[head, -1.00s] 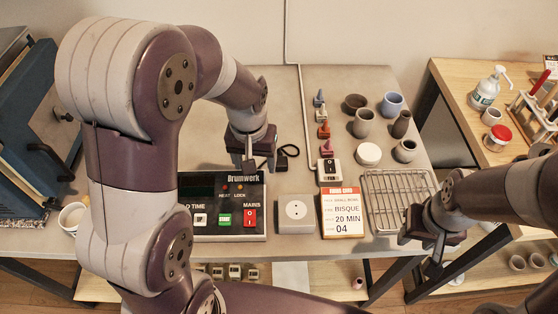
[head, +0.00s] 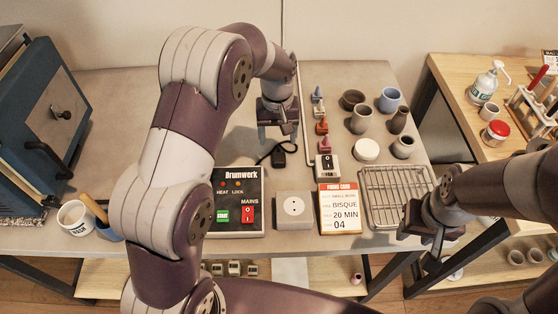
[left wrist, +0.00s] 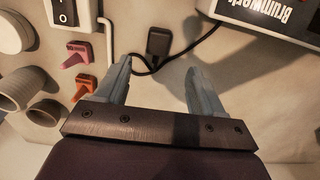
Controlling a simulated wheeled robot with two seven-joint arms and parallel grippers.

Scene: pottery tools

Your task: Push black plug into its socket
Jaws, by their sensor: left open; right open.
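The black plug (head: 278,158) lies on the table on its black cord, behind the socket box. It also shows in the left wrist view (left wrist: 158,42), just beyond the fingertips and roughly centred between them. The socket (head: 293,206) is a round face with two holes on a pale grey box, between the Brumwerk control box and the firing card. My left gripper (head: 278,136) is open and empty, over the table at the plug's far side; its open fingers show in the left wrist view (left wrist: 158,68). My right gripper (head: 430,252) is open and empty near the table's front edge.
The Brumwerk control box (head: 236,190) stands left of the socket, the firing card (head: 340,210) right. A white rocker switch (head: 327,166), coloured cones (head: 321,127), several pots and a wire rack (head: 395,193) fill the right side. The table's back left is clear.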

